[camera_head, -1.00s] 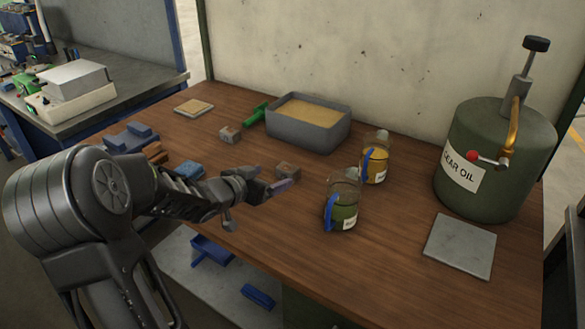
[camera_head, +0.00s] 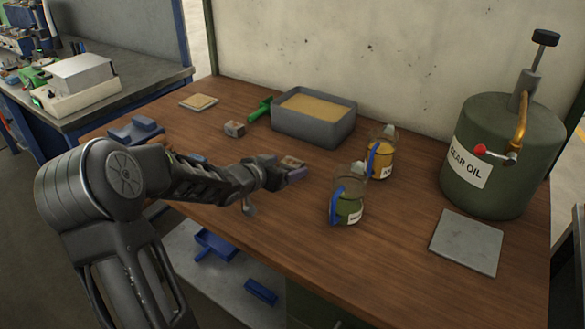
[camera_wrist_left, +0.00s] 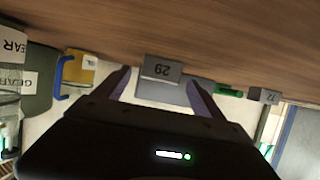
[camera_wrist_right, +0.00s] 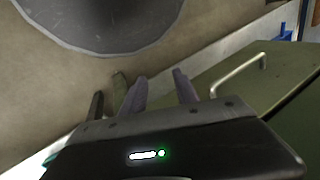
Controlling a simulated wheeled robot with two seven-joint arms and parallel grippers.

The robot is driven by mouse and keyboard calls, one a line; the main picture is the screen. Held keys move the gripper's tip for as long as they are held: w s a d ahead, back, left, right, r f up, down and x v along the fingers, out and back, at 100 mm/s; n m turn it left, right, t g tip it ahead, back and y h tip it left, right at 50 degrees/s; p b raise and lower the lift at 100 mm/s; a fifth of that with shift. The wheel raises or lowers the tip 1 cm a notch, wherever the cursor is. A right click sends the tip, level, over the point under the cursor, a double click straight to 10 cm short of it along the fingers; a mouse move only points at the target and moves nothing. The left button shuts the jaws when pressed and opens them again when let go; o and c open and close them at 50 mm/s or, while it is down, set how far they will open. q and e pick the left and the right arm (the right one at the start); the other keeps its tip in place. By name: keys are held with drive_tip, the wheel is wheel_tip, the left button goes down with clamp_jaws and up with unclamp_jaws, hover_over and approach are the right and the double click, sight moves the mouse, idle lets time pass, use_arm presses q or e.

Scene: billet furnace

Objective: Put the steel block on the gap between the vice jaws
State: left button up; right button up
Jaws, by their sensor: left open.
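A small grey-brown steel block (camera_head: 292,162) sits on the wooden bench at my left gripper (camera_head: 284,175). In the left wrist view the block (camera_wrist_left: 163,70), marked 29, shows between the tips of my open left gripper (camera_wrist_left: 160,82). The fingers do not visibly grip it. A second, similar block (camera_head: 235,129) stands farther back and also shows in the left wrist view (camera_wrist_left: 265,95). A blue vice-like part (camera_head: 135,130) is at the bench's left side; my left arm hides much of that area, including any gap. My right gripper (camera_wrist_right: 160,88) appears partly open and empty.
A grey sand-filled bin (camera_head: 313,120) and a green-handled tool (camera_head: 260,110) are behind the block. Two oil jugs (camera_head: 346,200) (camera_head: 381,155) stand to its right. A gear oil drum (camera_head: 500,155) and a grey plate (camera_head: 467,242) are farther right.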

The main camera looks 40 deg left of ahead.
use_arm(q)
drive_tip(key=x, duration=0.2)
drive_tip(key=shift+w+f, duration=0.15)
drive_tip(key=shift+w, duration=0.05)
drive_tip(key=shift+c, duration=0.3)
clamp_jaws()
idle(0.8)
